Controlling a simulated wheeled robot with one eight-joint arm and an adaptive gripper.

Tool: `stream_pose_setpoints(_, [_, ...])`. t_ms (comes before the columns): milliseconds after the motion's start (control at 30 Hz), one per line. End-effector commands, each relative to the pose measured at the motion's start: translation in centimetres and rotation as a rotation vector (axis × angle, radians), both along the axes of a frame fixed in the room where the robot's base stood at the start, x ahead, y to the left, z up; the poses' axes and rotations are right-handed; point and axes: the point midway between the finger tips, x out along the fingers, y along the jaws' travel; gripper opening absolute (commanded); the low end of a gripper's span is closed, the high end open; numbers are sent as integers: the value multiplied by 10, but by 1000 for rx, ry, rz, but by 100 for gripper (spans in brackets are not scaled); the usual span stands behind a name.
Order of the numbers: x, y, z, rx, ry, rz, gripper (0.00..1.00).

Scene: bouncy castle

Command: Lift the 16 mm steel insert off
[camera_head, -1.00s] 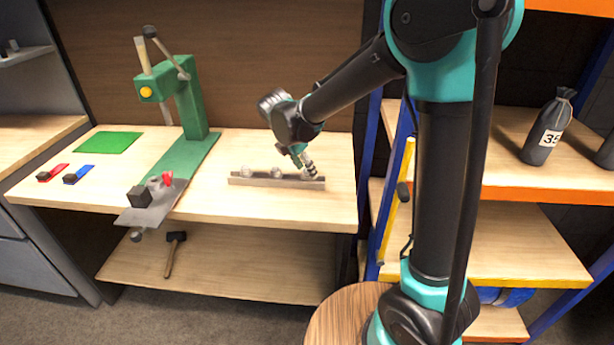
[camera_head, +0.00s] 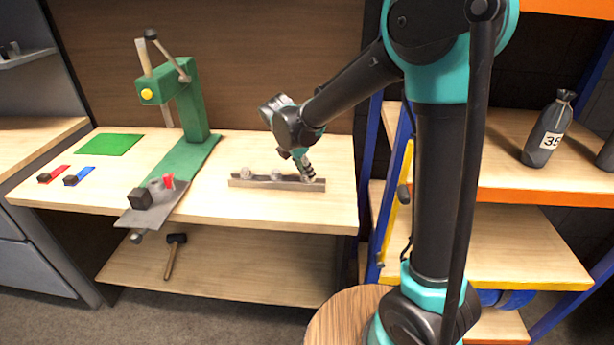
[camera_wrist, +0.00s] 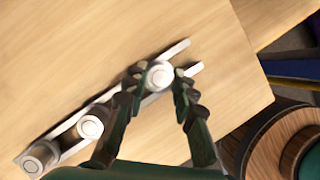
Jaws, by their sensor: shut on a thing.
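A narrow grey rack (camera_head: 262,184) lies on the workbench and holds a row of round steel inserts. The left insert (camera_head: 246,173) and the middle insert (camera_head: 276,175) stand free in it. My gripper (camera_head: 308,174) is at the rack's right end, pointing down. In the wrist view its two fingers (camera_wrist: 160,82) are shut on the end insert (camera_wrist: 158,74), one on each side. The middle insert (camera_wrist: 90,127) and the far-end insert (camera_wrist: 40,157) are clear of the fingers. No size marks can be read. I cannot tell whether the held insert is clear of the rack.
A green press (camera_head: 191,105) stands left of the rack, with a grey plate (camera_head: 148,213) at its front. A green mat (camera_head: 109,143), a red piece (camera_head: 55,171) and a blue piece (camera_head: 82,173) lie further left. Blue shelf posts (camera_head: 376,170) stand close on the right.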

Motion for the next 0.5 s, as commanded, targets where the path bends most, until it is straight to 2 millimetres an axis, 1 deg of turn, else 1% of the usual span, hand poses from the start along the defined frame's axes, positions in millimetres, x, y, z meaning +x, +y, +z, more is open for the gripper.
stream_pose_setpoints(167, [0,0,4,0,0,0,0])
stream_pose_setpoints(267, [0,0,11,0,0,0,0])
stream_pose_setpoints(367, [0,0,23,0,0,0,0])
stream_pose_setpoints(467, [0,0,41,0,0,0,0])
stream_pose_setpoints(500, [0,0,50,0,0,0,0])
